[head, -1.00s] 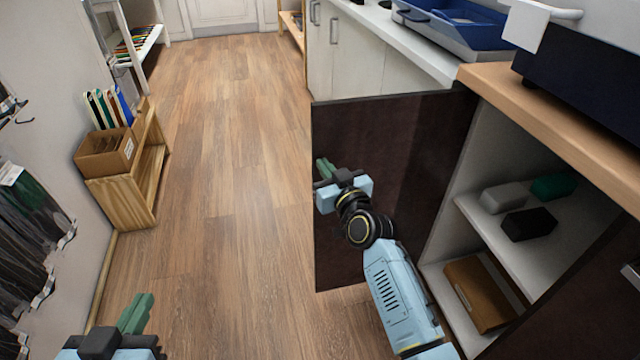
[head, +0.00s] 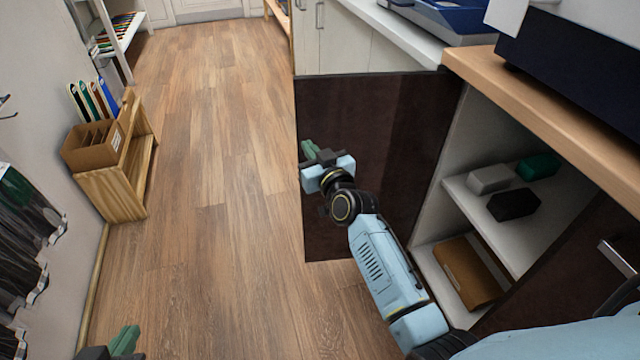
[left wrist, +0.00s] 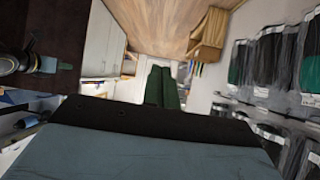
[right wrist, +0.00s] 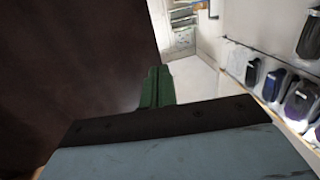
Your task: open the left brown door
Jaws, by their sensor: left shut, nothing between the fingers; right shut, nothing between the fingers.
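The left brown door (head: 385,150) stands swung wide open from the cabinet, its dark panel reaching out over the floor. The open cabinet shows a white shelf (head: 470,205) inside. My right gripper (head: 308,150) is shut and empty at the door's free edge, its arm lying across the inner face; I cannot tell whether it touches. The door fills the left of the right wrist view (right wrist: 70,70). My left gripper (head: 126,338) is shut and empty, low at the left over the floor, well apart from the door. Its green fingers show in the left wrist view (left wrist: 162,88).
The shelf holds white, green and black blocks (head: 513,204); a brown box (head: 468,272) lies below. Another brown door with a handle (head: 617,257) is at the right. A wooden stand (head: 115,190) and hanging packages (head: 25,215) line the left. The middle floor is clear.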

